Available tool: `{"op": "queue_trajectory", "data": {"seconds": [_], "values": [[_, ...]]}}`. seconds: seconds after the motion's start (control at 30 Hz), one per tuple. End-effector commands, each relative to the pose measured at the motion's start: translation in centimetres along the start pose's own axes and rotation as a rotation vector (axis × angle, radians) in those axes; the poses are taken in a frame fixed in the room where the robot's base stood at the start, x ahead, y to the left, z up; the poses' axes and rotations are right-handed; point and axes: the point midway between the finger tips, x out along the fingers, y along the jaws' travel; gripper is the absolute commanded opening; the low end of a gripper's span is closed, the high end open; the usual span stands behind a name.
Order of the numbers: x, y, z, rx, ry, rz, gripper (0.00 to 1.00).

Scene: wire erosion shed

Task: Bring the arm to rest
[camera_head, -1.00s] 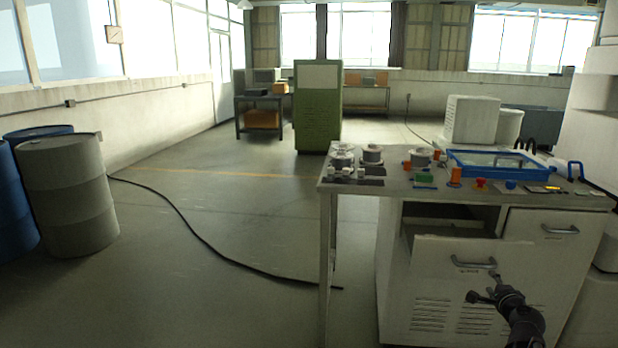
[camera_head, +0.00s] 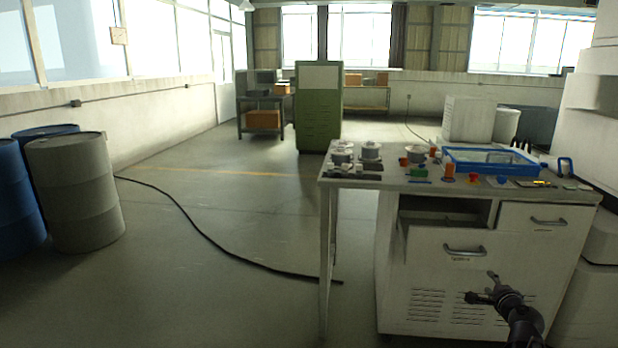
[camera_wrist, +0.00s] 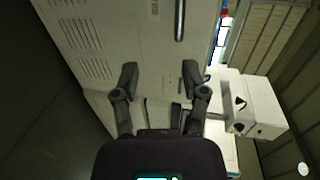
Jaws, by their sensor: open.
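My gripper (camera_head: 479,286) is at the lower right of the head view, in front of the workbench cabinet (camera_head: 398,310). In the wrist view my gripper (camera_wrist: 160,80) has its two fingers wide apart with nothing between them. The cabinet's white front, with a drawer handle (camera_wrist: 180,20) and vent slots, lies beyond the fingers there. The left drawer with its handle (camera_head: 464,249) stands pulled out, its inside partly showing. The right drawer handle (camera_head: 548,222) is on a front that looks closed.
The bench top holds spools (camera_head: 371,150), small coloured parts and a blue-rimmed tray (camera_head: 450,168). Drums (camera_head: 75,190) stand at the left. A black cable (camera_head: 205,236) crosses the floor. A green cabinet (camera_head: 318,110) stands at the back. The floor left of the bench is mostly open.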

Motion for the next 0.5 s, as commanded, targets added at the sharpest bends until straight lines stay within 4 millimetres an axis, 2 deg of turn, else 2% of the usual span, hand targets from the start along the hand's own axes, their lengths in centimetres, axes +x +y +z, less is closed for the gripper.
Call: {"op": "queue_trajectory", "data": {"seconds": [0.27, 0.5], "values": [[0.3, 0.9, 3.2, -0.085, -0.077, 0.051, 0.57], [0.4, 2.4, 7.6, -0.204, -0.185, 0.123, 0.57]]}}
